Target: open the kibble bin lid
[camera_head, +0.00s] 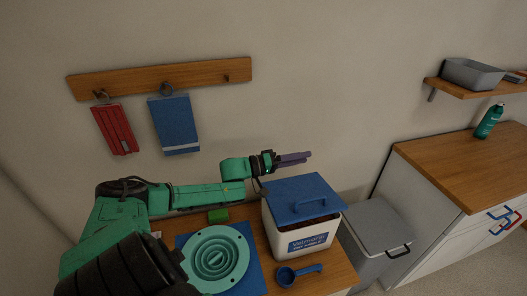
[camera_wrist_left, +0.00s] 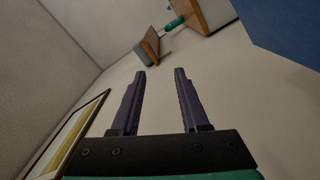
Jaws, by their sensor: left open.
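The kibble bin (camera_head: 285,241) is a white box with a blue and white label, standing on the wooden top in the head view. Its blue lid (camera_head: 290,190) carries a blue handle (camera_head: 310,204). A brown strip shows between the lid's front edge and the bin's front wall, so the lid looks slightly raised there. My left gripper (camera_head: 309,156) is open and empty, just beyond the lid's far edge in the picture, apart from the handle. In the left wrist view, nothing is between its fingers (camera_wrist_left: 160,71); a blue surface, likely the lid (camera_wrist_left: 285,28), fills the upper right corner.
A blue scoop (camera_head: 298,273) lies in front of the bin. A teal ringed bowl (camera_head: 215,259) on a blue mat (camera_head: 256,273) and a green block (camera_head: 218,216) are to its left. A grey lidded bin (camera_head: 378,225) stands to the right. A wall rack (camera_head: 150,78) hangs behind.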

